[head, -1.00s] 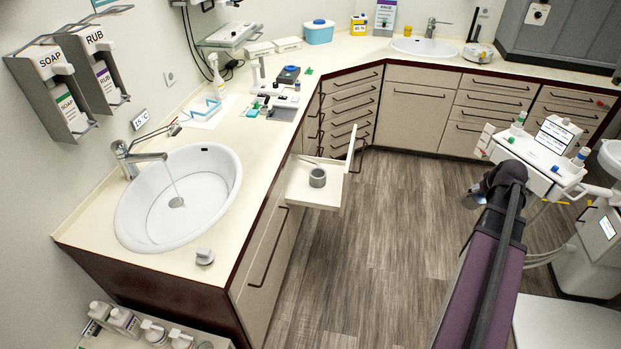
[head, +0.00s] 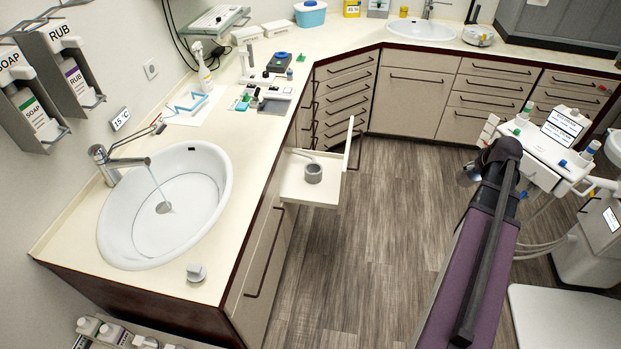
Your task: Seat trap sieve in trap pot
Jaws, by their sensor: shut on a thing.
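A small grey round pot (head: 313,174), which looks like the trap pot, stands on the white pull-out (head: 297,190) beside the counter. A thin curved grey rod (head: 298,155) shows just behind it; I cannot tell whether they touch. I cannot make out a sieve in the pot or anywhere else. A small grey knobbed piece (head: 196,272) sits on the counter in front of the sink; what it is I cannot tell. The purple and black arm at the right appears to be mine. My gripper cannot be made out, nor anything it holds.
The white sink (head: 118,232) has water running from its tap (head: 122,160). A spray bottle (head: 202,72) and small items stand farther along the counter (head: 215,150). An instrument tray unit (head: 545,150) stands at the right. The floor (head: 370,230) between is clear.

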